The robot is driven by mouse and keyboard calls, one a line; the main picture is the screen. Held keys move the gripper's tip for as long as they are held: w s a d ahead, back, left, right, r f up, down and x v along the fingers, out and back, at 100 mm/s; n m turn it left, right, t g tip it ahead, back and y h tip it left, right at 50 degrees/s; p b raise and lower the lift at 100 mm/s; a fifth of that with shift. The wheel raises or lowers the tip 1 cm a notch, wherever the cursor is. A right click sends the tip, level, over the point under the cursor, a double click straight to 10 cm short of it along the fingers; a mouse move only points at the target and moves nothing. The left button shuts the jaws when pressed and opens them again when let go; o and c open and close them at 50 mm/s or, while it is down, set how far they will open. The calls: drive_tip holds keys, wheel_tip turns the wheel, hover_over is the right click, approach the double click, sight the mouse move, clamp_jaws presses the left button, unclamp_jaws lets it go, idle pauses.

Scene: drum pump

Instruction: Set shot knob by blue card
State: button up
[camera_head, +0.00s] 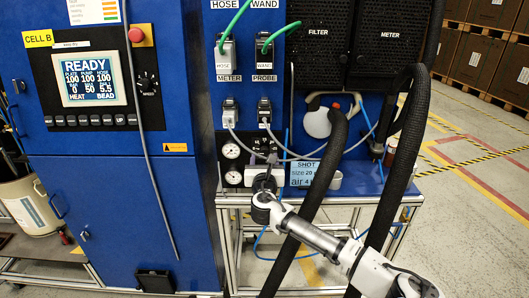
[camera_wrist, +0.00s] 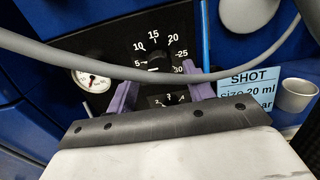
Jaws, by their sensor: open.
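The blue card (camera_head: 302,172) hangs right of my gripper in the head view and reads SHOT, size 20, air 4; the wrist view shows it (camera_wrist: 236,95) as "size 20 ml", partly covered. The shot dial (camera_wrist: 155,45), black with white numbers from 5 to 30, lies ahead of my gripper. Its knob is mostly hidden behind a grey cable, so its setting cannot be read. A smaller scale (camera_wrist: 169,98) with low numbers shows below, between the fingers. My gripper (camera_wrist: 161,93) is open, its purple fingers apart; contact with a knob cannot be told.
The grey cable (camera_wrist: 150,66) sags across the dial panel. A round gauge (camera_wrist: 92,81) is at left and a metal cup (camera_wrist: 297,95) at right. Thick black hoses (camera_head: 318,190) hang beside my arm. The blue cabinet (camera_head: 95,190) stands at left.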

sight(265, 151)
drive_tip(key=shift+w, duration=1.3)
drive_tip(key=c, duration=1)
